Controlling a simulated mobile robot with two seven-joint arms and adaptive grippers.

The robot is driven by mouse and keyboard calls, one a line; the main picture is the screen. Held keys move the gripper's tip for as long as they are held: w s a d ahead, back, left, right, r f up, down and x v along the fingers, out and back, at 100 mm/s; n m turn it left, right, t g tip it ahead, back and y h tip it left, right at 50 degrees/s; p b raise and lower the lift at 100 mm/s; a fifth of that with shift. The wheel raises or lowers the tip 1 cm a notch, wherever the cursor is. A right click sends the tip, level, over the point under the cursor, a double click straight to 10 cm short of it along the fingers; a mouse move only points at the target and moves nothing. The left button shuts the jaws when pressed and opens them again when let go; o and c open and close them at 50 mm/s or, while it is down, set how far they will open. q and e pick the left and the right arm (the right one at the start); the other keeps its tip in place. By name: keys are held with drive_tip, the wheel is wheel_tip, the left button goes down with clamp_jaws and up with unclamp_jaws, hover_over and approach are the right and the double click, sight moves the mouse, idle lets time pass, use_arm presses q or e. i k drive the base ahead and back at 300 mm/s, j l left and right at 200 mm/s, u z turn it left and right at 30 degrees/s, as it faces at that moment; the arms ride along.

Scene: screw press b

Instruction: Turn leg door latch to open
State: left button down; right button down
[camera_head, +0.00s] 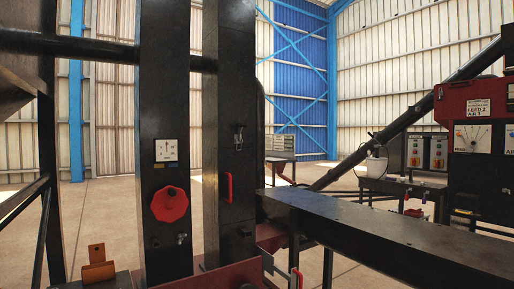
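A small metal latch (238,137) sits on the front of the right one of two tall black columns (231,90), in the middle of the view. It looks upright and close to the column face, but it is too small to tell its exact setting. A red handle (228,187) is on the same column below the latch. Neither of my grippers shows in the head view, and nothing touches the latch.
The left black column (164,90) carries a white gauge (166,150) and a red knob (170,204). A long black beam (390,235) runs from the columns to the lower right. Control panels (427,152) stand at right. Open floor (110,205) lies behind.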

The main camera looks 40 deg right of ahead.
sight(240, 126)
drive_tip(key=z, duration=1.15)
drive_tip(key=i+l+z, duration=0.2)
drive_tip(key=i+z, duration=0.15)
drive_tip(key=i, duration=0.1)
